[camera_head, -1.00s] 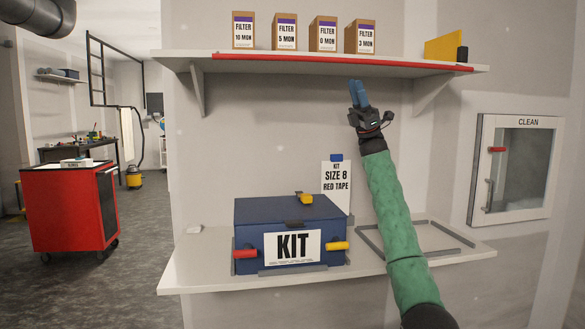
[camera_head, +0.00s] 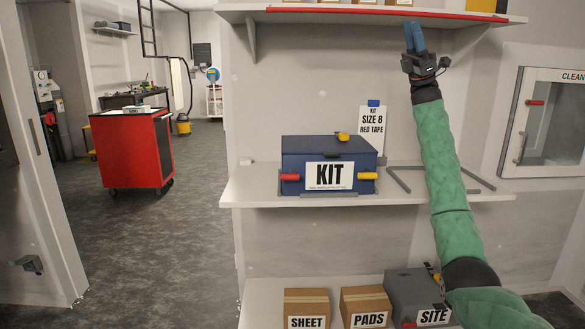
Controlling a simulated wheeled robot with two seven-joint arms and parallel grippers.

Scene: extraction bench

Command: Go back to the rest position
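My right gripper (camera_head: 413,37), with two blue fingers on a dark body, points up just below the top shelf at the right of the head view. Its fingers lie side by side with no clear gap, and nothing shows between them. My green-sleeved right arm reaches up to it from the lower right, in front of the shelves. My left gripper is not in view.
A blue KIT box (camera_head: 294,154) stands on the middle shelf (camera_head: 262,193), a SIZE 8 RED TAPE card (camera_head: 372,142) behind it. SHEET (camera_head: 306,299) and PADS (camera_head: 365,297) boxes and a grey SITE case (camera_head: 405,288) stand below. A red cabinet (camera_head: 131,152) stands left; the floor before it is clear.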

